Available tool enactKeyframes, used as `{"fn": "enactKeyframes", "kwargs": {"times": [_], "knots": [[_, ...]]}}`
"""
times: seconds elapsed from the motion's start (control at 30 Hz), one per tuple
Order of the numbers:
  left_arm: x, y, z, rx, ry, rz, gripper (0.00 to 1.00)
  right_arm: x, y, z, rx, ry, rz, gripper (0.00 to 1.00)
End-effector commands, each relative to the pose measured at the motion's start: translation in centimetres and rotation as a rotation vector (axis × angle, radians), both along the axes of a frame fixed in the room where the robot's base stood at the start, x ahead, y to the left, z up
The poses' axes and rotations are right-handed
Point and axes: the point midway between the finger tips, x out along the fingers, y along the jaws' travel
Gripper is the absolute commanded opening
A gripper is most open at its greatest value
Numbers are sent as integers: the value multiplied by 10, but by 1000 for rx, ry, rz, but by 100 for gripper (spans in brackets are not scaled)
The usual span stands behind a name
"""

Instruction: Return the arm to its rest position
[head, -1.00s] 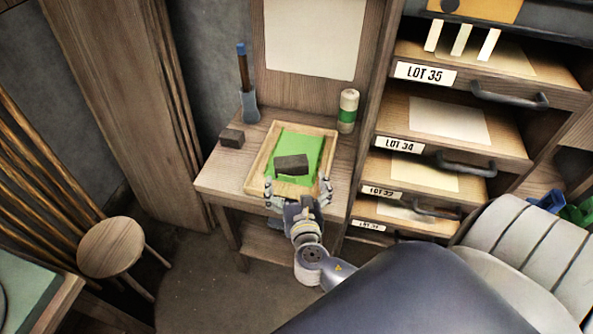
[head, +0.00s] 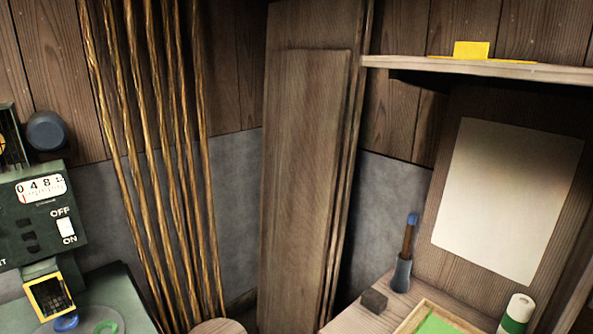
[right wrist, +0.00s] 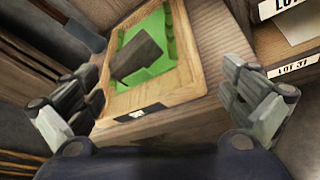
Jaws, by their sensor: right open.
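My right gripper (right wrist: 160,78) is open and empty in the right wrist view, its fingers spread wide at left and right. A wooden tray (right wrist: 180,97) with a green lining (right wrist: 179,48) lies beyond the fingers, apart from them. A dark block (right wrist: 137,56) is at the tray's green area. In the head view only a corner of the tray (head: 455,315) shows at the bottom right. My arms and grippers are out of the head view.
A small dark block (head: 374,301) and a blue-topped tool in a holder (head: 401,275) stand on the desk, with a green-and-white bottle (head: 517,312) nearby. Long rods (head: 160,150) lean at the wall. A counter machine (head: 40,215) is at left. Labelled drawers (right wrist: 280,70) flank the tray.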

Motion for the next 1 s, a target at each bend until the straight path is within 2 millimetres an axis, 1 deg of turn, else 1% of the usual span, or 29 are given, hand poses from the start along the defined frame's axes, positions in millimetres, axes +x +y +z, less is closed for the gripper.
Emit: {"fn": "enactKeyframes", "kwargs": {"times": [0.03, 0.13, 0.2, 0.3, 0.4, 0.6, 0.77, 0.8, 0.97, 1.0], "knots": [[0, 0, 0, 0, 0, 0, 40, -14, 0, -6, 164, -25, -91, 100], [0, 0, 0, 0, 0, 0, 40, -42, 6, -20, 499, -71, -297, 100], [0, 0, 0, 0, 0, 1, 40, -62, 16, -28, 717, -95, -448, 100], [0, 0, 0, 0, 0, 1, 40, -88, 34, -35, 976, -114, -653, 100], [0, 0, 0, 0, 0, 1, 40, -108, 53, -37, 1166, -119, -824, 100], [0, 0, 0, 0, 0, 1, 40, -140, 87, -32, 1424, -101, -1104, 100], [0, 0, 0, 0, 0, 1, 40, -163, 112, -23, 1568, -72, -1306, 100], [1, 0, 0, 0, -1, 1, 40, -160, 111, -35, 1560, -69, -1311, 100], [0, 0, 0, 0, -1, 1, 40, -151, 112, -72, 1546, -61, -1315, 100], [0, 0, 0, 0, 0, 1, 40, -150, 112, -82, 1542, -57, -1318, 100]]}}
